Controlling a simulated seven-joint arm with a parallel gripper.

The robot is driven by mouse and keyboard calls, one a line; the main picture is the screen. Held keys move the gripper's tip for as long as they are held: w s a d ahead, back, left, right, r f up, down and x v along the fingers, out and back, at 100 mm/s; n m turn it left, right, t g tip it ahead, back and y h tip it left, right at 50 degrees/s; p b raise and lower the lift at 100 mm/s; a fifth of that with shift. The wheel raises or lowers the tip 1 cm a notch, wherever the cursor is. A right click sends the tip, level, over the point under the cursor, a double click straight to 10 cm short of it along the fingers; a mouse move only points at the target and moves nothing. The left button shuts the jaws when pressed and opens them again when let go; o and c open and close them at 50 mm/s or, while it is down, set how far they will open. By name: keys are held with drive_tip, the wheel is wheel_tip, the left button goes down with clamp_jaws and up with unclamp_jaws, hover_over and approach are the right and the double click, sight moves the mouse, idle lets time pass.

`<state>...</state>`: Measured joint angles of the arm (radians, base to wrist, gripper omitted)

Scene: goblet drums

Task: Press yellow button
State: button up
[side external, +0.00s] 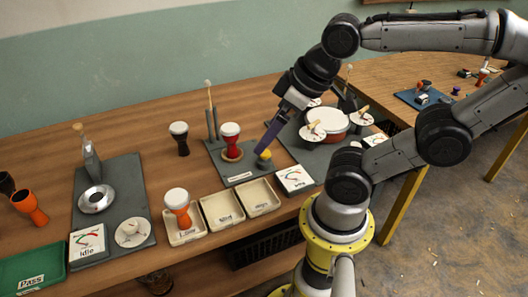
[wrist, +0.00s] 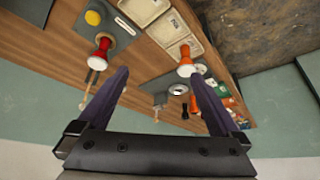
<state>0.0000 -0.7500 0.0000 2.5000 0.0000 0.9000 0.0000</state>
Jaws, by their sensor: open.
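The yellow button (side external: 264,162) is a small dome on a grey plate (side external: 222,165) in the middle of the table. In the wrist view the button (wrist: 93,17) is at the upper left, outside the space between the fingers, beyond the left one. My gripper (side external: 261,149) points down with its purple fingers just above or beside the button in the side view; I cannot tell whether they touch it. In the wrist view my gripper (wrist: 160,71) has its fingers wide apart with nothing held between them.
A red goblet drum (side external: 230,137) stands on a wooden ring left of the button. Cream trays (side external: 221,210) lie in front, one with an orange drum (side external: 177,204). A white sign box (side external: 294,180) and a plate with a round drum (side external: 331,121) are to the right.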

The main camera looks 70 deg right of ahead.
clamp_jaws()
idle(0.3)
idle(1.2)
